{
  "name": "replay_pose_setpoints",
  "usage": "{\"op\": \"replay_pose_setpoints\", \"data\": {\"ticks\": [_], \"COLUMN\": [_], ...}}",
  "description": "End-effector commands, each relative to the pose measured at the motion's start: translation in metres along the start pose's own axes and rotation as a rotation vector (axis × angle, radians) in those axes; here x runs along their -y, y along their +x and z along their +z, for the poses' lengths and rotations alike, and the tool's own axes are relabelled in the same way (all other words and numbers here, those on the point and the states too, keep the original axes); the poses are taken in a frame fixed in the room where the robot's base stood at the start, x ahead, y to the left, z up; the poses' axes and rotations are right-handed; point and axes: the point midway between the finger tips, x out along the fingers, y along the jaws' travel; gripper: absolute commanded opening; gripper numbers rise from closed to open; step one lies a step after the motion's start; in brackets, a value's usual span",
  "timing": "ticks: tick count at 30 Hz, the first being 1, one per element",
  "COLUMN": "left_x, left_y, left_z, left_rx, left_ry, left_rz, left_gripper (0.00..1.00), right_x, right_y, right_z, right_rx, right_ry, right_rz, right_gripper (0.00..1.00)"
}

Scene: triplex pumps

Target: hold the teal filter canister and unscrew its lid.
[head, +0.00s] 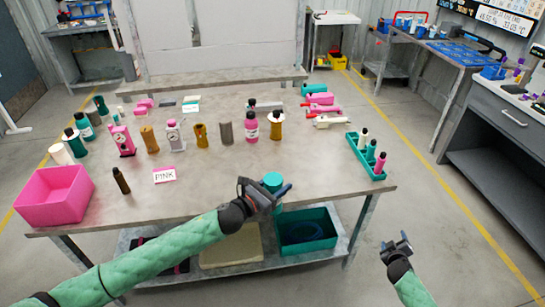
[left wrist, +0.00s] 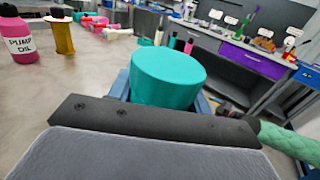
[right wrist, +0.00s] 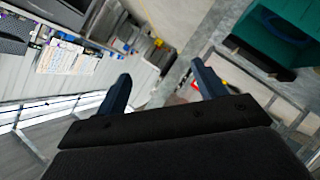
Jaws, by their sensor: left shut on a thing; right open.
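The teal filter canister (head: 273,181) is near the front edge of the table, right of the middle. My left gripper (head: 268,192) is shut around it. In the left wrist view, the canister's round teal top (left wrist: 168,75) stands up between the blue fingers; its lower part is hidden behind my gripper. I cannot tell the lid from the body by colour. My right gripper (head: 397,246) is open and empty, off the table's front right corner. In the right wrist view its two blue fingers (right wrist: 160,92) are wide apart with nothing between them.
A pink bin (head: 55,197) stands at the table's left, near a PINK card (head: 164,175). Several bottles and cylinders stand across the middle. A teal tray (head: 364,160) with bottles sits at the right edge. A teal crate (head: 305,232) is on the lower shelf.

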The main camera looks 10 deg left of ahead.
Motion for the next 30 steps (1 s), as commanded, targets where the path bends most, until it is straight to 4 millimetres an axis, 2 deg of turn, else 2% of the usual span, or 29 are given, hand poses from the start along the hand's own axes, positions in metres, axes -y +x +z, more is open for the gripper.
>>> {"op": "replay_pose_setpoints", "data": {"ticks": [1,9,17,21,25,30], "left_x": [0.000,0.000,0.000,0.000,0.000,0.000], "left_y": [0.000,0.000,0.000,0.000,0.000,0.000], "left_z": [0.001,0.001,0.001,0.001,0.000,0.000], "left_rx": [0.001,0.001,0.001,0.001,0.001,0.001], "left_ry": [0.000,0.000,0.000,0.000,0.000,0.000], "left_rz": [0.000,0.000,0.000,0.000,0.000,0.000], "left_gripper": [0.00,0.00,0.00,0.00,0.00,0.00], "right_x": [-0.018,-0.105,-0.189,-0.231,-0.257,-0.265], "right_y": [0.007,0.033,0.046,0.048,0.045,0.034], "right_z": [-0.011,-0.070,-0.130,-0.168,-0.213,-0.279], "right_rx": [-0.029,-0.183,-0.327,-0.413,-0.515,-0.669], "right_ry": [-0.020,-0.138,-0.270,-0.347,-0.416,-0.495], "right_rz": [0.020,0.114,0.194,0.225,0.225,0.170], "right_gripper": [0.70,0.70,0.70,0.70,0.70,0.70]}}
